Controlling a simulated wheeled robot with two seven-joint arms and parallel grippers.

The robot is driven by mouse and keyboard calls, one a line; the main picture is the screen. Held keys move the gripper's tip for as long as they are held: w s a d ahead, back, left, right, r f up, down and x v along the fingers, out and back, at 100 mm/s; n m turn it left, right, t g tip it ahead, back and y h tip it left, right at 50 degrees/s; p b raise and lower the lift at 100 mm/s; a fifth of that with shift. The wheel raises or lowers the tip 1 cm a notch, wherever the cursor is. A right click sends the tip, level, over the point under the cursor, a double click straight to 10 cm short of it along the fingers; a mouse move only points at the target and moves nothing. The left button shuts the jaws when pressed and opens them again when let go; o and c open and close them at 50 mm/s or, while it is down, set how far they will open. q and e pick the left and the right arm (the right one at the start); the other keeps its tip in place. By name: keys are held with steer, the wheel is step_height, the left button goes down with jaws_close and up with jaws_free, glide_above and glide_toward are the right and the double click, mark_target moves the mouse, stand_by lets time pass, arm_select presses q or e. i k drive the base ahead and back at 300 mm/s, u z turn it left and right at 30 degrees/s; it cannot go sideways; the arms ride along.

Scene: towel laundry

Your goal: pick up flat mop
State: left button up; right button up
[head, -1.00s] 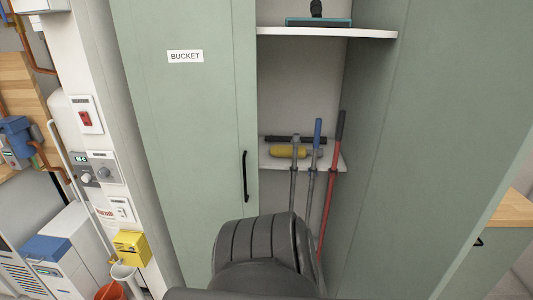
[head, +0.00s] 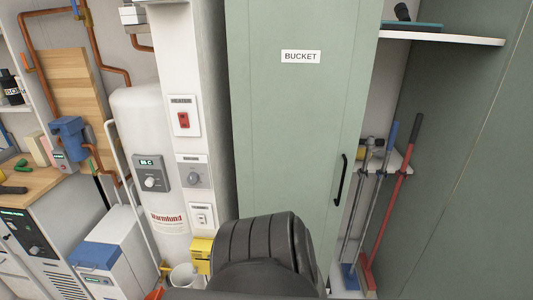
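Several long-handled tools stand upright in the open cabinet at the right of the head view. One has a blue grip (head: 390,134) on a grey pole and one has a red pole (head: 392,202). A further grey pole (head: 358,200) stands left of them. A blue foot (head: 350,276) and a red foot (head: 368,275) show low down at the cabinet floor. I cannot tell for sure which tool is the flat mop. Neither of my grippers is in view.
A green door labelled BUCKET (head: 290,130) with a black handle (head: 341,180) stands left of the opening. An upper shelf (head: 460,38) holds a teal-edged flat item (head: 412,27). A white heater tank (head: 150,150), a yellow box (head: 201,255) and a wooden counter (head: 30,185) are at left.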

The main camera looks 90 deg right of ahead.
mark_target(351, 282)
steer(key=i, duration=0.65)
steer(key=z, duration=4.2)
